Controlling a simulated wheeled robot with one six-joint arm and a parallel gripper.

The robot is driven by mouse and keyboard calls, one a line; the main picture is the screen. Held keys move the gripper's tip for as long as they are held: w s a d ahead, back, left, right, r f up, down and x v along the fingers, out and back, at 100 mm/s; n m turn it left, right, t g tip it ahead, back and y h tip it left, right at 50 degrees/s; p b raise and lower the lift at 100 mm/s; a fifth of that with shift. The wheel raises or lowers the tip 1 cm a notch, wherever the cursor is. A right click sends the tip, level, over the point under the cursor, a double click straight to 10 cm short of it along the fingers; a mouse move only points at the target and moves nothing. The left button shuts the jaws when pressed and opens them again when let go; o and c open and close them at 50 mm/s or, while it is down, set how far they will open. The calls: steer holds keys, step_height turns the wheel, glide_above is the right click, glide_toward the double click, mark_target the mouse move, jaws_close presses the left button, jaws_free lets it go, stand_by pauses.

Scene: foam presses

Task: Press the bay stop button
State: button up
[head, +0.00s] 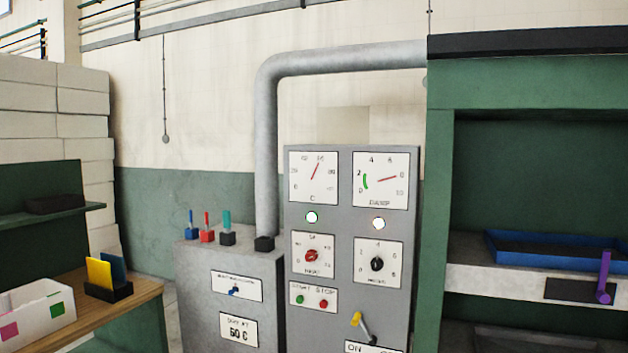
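A grey control cabinet (345,262) stands in the middle of the head view. A white plate labelled START STOP (312,297) is low on its left side. It carries a green button (300,299) on the left and a red button (323,304) under the word STOP on the right. Above are two dial gauges, two round lamps, a red knob (312,256) and a black knob (377,264). A lever with a yellow end (356,320) is below right, by a partly cut-off ON plate. My gripper is not in the view.
A lower grey box (235,265) with small coloured levers and a thick pipe (265,150) adjoins the cabinet at left. A wooden bench (130,305) with a white box stands farther left. A green press frame (437,200) with a blue tray (550,252) stands right.

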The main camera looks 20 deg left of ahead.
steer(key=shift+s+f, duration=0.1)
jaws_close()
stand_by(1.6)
